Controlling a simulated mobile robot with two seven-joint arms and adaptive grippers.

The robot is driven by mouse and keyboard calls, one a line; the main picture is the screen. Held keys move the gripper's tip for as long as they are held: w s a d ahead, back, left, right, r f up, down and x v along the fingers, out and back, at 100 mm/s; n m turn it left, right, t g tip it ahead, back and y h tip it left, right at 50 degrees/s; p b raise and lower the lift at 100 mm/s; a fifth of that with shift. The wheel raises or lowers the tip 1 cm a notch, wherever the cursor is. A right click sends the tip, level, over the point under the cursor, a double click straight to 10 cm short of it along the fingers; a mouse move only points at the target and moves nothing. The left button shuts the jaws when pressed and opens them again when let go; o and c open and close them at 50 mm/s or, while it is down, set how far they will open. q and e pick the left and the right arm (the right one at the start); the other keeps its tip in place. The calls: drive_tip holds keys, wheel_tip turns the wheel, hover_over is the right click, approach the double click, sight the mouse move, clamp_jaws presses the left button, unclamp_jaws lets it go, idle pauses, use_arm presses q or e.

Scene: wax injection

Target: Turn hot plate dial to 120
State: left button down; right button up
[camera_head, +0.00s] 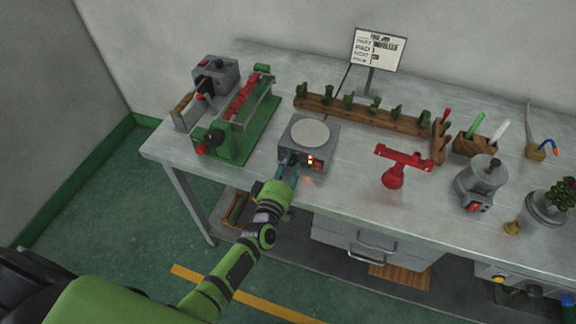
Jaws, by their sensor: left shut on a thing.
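The hot plate (312,136) is a grey box with a round pale top, standing near the front edge of the workbench. Small lights and a red switch (318,164) show on its front face. My left gripper (290,163) reaches up from the lower left to the left part of that front face. It is shut on the dial there, and its fingers hide the dial. The dial's setting cannot be read. My right gripper is not in view.
On the workbench (352,195), a green machine (237,130) stands left of the hot plate, and a wooden rack (360,113) lies behind it. A red stand (393,178) and grey pot (478,180) are to the right. A sign (378,49) stands behind.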

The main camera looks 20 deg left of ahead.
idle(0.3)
use_arm(q)
drive_tip(key=c, duration=1)
unclamp_jaws()
drive_tip(key=shift+o, duration=0.2)
drive_tip(key=shift+s, duration=0.1)
drive_tip(key=s, duration=1.1)
drive_tip(key=shift+s+r, duration=0.3)
drive_tip(key=shift+s, duration=0.05)
